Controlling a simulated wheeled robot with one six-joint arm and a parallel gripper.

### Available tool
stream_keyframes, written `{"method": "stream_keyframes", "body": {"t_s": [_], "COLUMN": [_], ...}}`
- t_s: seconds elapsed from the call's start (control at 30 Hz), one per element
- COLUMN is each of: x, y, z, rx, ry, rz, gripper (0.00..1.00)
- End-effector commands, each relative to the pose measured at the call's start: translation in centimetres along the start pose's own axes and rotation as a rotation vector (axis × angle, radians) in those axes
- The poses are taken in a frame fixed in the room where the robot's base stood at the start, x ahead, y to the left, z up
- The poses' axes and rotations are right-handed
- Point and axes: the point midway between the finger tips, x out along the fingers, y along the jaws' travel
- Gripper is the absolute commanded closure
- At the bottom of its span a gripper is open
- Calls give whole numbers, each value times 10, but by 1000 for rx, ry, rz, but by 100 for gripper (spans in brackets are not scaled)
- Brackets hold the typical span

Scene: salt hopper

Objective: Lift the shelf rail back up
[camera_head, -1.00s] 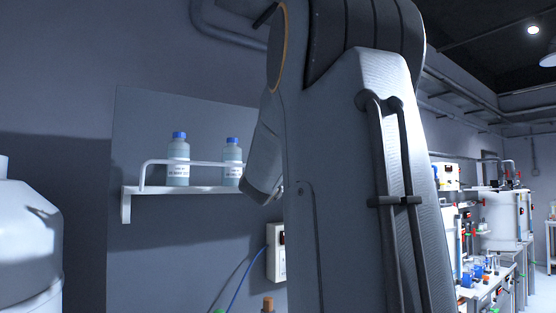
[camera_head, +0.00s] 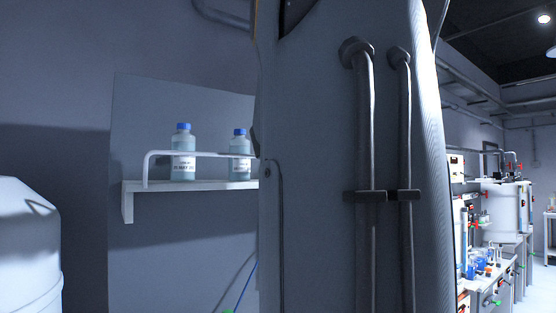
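The shelf rail (camera_head: 205,154) is a thin white bar along the front of the white wall shelf (camera_head: 190,186), with its left end bent down to the shelf. It runs level, above the shelf board, across the middle of two bottles with blue caps. The left bottle (camera_head: 183,140) and the right bottle (camera_head: 240,143) stand upright behind it. The right end of the rail and shelf is hidden behind my large arm link. My gripper is not in view, so its state and its distance from the rail do not show.
A white rounded tank (camera_head: 28,245) stands at the lower left. A blue cable (camera_head: 247,285) hangs below the shelf. Lab benches with glassware (camera_head: 475,265) and a white vessel (camera_head: 505,212) stand at the far right. The space left of the shelf looks clear.

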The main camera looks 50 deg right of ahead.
Motion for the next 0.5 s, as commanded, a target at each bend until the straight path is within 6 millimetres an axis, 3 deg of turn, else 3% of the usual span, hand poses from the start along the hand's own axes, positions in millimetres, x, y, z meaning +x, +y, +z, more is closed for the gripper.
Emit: {"method": "stream_keyframes", "body": {"t_s": [0.5], "x": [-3], "y": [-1], "z": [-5], "rx": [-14], "ry": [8], "rz": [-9], "gripper": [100]}}
